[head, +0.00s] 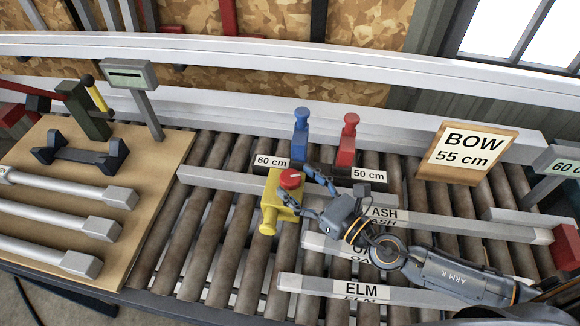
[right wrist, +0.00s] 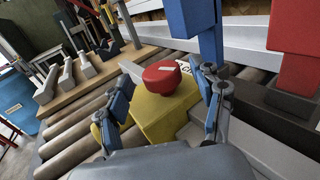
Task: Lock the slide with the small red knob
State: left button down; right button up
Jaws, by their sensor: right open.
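The small red knob (head: 291,179) sits on top of the yellow slide (head: 271,202), which is mounted on a long grey rail (head: 225,181). In the right wrist view the round red knob (right wrist: 161,77) has a pale mark on top and stands on the yellow block (right wrist: 155,115). My right gripper (head: 308,192) is open, with its blue-tipped fingers around the slide's right side and near the knob. In the right wrist view one finger is on each side of the yellow block. I cannot tell whether the fingers touch it. My left gripper is not in view.
A blue stop (head: 300,135) by a "60 cm" label and a red stop (head: 347,140) by a "50 cm" label stand behind the slide. Boards marked ASH and ELM (head: 355,289) lie on the rollers. A wooden bench (head: 150,170) with grey bars is at left.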

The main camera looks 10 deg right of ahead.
aim_at(289, 176)
jog(key=shift+x, duration=1.15)
jog(key=shift+w+a+p, duration=0.15)
jog(key=shift+w+p, duration=0.2)
jog(key=shift+c, duration=0.2)
jog(key=c, duration=1.1)
jog(key=m+t+h+p, duration=0.1)
jog(key=p, duration=0.1)
jog(key=m+h+p, duration=0.1)
jog(key=h+p, duration=0.1)
jog(key=shift+r+m+t, duration=0.25)
jog(key=shift+m+t, duration=0.05)
jog(key=shift+t, duration=0.1)
jog(key=shift+f+m+t+h+p, duration=0.1)
jog(key=shift+m+t+h+p, duration=0.15)
jog(key=shift+m+h, duration=0.45)
jog(key=shift+f+m+t+h+p, duration=0.2)
jog(key=shift+m+t+h, duration=0.1)
jog(key=shift+h, duration=0.8)
jog(key=shift+c, duration=0.2)
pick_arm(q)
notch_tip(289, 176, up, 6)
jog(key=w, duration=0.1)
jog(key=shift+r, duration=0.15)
